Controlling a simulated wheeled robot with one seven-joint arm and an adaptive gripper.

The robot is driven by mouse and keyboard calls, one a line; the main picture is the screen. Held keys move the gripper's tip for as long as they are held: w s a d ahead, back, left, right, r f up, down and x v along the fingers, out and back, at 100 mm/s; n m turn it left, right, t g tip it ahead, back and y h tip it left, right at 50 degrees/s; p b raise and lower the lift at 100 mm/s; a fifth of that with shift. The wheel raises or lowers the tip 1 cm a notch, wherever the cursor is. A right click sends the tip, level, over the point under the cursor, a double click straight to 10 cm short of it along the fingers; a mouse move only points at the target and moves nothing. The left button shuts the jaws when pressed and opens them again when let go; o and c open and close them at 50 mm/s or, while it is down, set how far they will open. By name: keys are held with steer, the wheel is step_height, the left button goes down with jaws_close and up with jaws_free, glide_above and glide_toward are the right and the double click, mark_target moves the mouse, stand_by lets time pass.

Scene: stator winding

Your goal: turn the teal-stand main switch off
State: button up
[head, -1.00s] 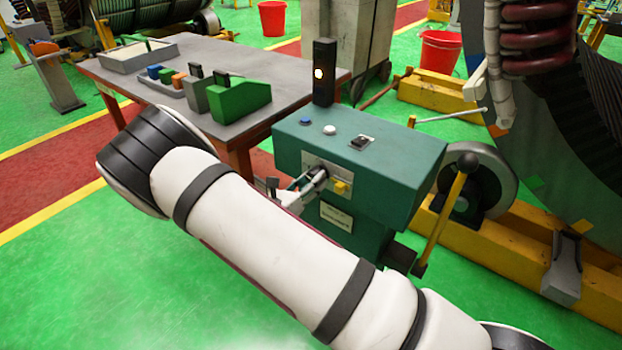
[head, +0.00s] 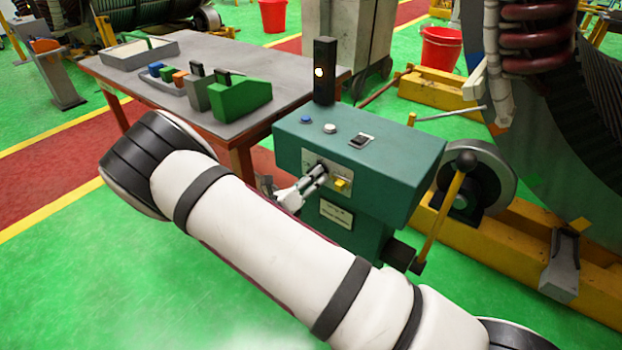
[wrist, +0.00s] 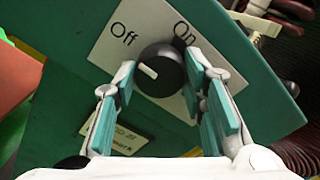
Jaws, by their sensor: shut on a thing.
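The teal stand (head: 400,165) stands at the centre of the head view. Its main switch is a round black knob (wrist: 168,80) on a light plate (wrist: 110,58) marked Off at upper left and On at upper right in the wrist view. The knob's white mark lies on its left half, pointing left and slightly up, on the Off side. My gripper (wrist: 157,78) has its teal-padded fingers on either side of the knob, shut on it. In the head view my gripper (head: 318,172) reaches the stand's front face and hides most of the knob.
A yellow button (head: 341,184) sits just right of my gripper. Blue (head: 306,119) and white (head: 330,128) buttons and a rocker switch (head: 362,140) are on top. A black post (head: 324,85) has a lit yellowish lamp. A lever (head: 446,215) stands at right; a grey table (head: 270,62) is behind.

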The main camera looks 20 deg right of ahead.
steer(key=o, duration=1.2)
steer(key=shift+c, duration=0.2)
steer(key=shift+a, duration=0.1)
steer(key=v, duration=1.2)
